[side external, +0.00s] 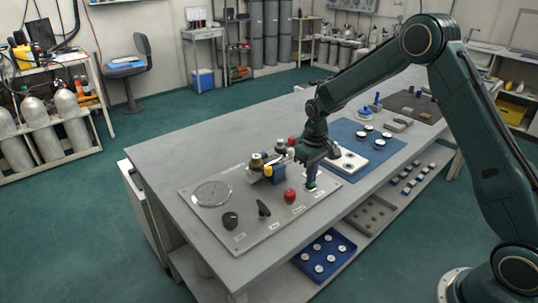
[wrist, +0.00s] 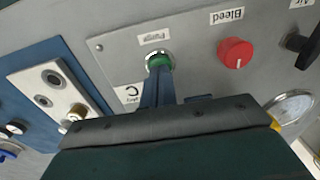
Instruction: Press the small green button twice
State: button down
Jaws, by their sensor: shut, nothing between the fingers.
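The small green button (wrist: 159,61) sits in a silver ring on the grey panel (side external: 262,232), under a label that reads "Purge" in the wrist view. My gripper (wrist: 158,76) is shut with nothing between its fingers. Its fingertips point down at the green button and overlap its near edge in the wrist view; I cannot tell whether they touch it. In the side view my gripper (side external: 311,183) is low over the right part of the panel and hides most of the button.
A red knob (wrist: 235,53) labelled "Bleed" is beside the button. Black knobs (side external: 230,220), a round gauge (side external: 212,194) and brass fittings (side external: 257,160) stand on the panel. A blue mat (side external: 366,143) with a white block (side external: 348,163) lies close behind my gripper.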

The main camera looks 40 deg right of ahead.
jog(key=shift+r, duration=3.05)
jog(key=s+a+r+t, duration=0.3)
jog(key=s+a+r, duration=0.1)
jog(key=s+r, duration=1.05)
jog(key=s+a+r+t, duration=0.2)
jog(key=s, duration=1.4)
jog(key=shift+s+a+r+t, duration=0.2)
jog(key=shift+s+a+t, duration=0.05)
jog(key=shift+s+t, duration=0.1)
